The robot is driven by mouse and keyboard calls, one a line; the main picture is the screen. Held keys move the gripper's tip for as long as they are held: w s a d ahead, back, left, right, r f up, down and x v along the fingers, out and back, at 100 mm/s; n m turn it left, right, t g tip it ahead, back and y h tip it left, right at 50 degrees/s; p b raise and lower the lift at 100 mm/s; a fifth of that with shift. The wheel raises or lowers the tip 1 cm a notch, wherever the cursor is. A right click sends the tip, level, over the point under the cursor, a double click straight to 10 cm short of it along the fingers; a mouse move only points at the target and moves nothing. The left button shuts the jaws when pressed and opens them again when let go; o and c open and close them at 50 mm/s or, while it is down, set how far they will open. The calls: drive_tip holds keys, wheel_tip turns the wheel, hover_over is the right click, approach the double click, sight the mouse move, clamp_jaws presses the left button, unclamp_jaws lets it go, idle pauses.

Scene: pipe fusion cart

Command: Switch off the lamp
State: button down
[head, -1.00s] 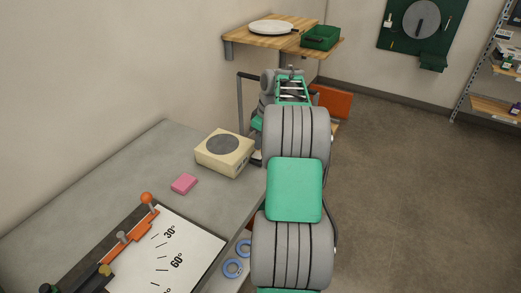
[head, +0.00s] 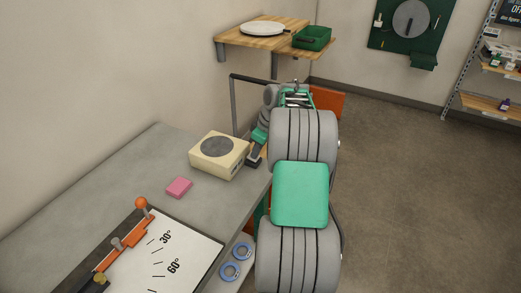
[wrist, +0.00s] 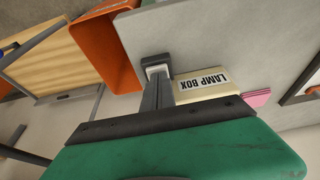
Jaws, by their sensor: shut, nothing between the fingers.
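The lamp box (head: 230,167) is a cream box with a round grey disc on top, standing at the far right edge of the grey bench. In the wrist view its side shows the label "LAMP BOX" (wrist: 200,84). My gripper (wrist: 157,66) is shut and empty, with its fingers beside the labelled side. In the head view my gripper (head: 254,159) is just right of the box, partly behind my arm. I cannot tell whether it touches the box. No switch is clearly visible; my fingers and arm hide part of that side.
A pink block (head: 179,188) lies left of the box. An angle board (head: 165,255) with an orange-knobbed bar and blue rings (head: 236,262) are nearer. An orange bin (wrist: 103,45) is near my gripper in the wrist view. A wooden shelf (head: 255,38) hangs behind; open floor lies right.

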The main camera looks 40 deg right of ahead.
drive_tip(key=shift+w+a+r+p, duration=0.2)
drive_tip(key=shift+w+p, duration=0.15)
drive_tip(key=shift+w, duration=0.3)
drive_tip(key=shift+r, duration=0.2)
drive_tip(key=p+v, duration=0.2)
drive_tip(key=v, duration=0.1)
drive_tip(key=p+v, duration=0.1)
drive_tip(key=v, duration=0.1)
drive_tip(key=shift+w+a+r+p, duration=0.1)
drive_tip(key=shift+w+a+p, duration=0.05)
drive_tip(key=shift+w+p, duration=0.25)
drive_tip(key=s+d+r+b, duration=0.1)
drive_tip(key=s+d+r, duration=0.1)
drive_tip(key=s+r, duration=0.2)
drive_tip(key=v, duration=0.3)
drive_tip(key=shift+a+r, duration=0.2)
drive_tip(key=shift+w, duration=0.1)
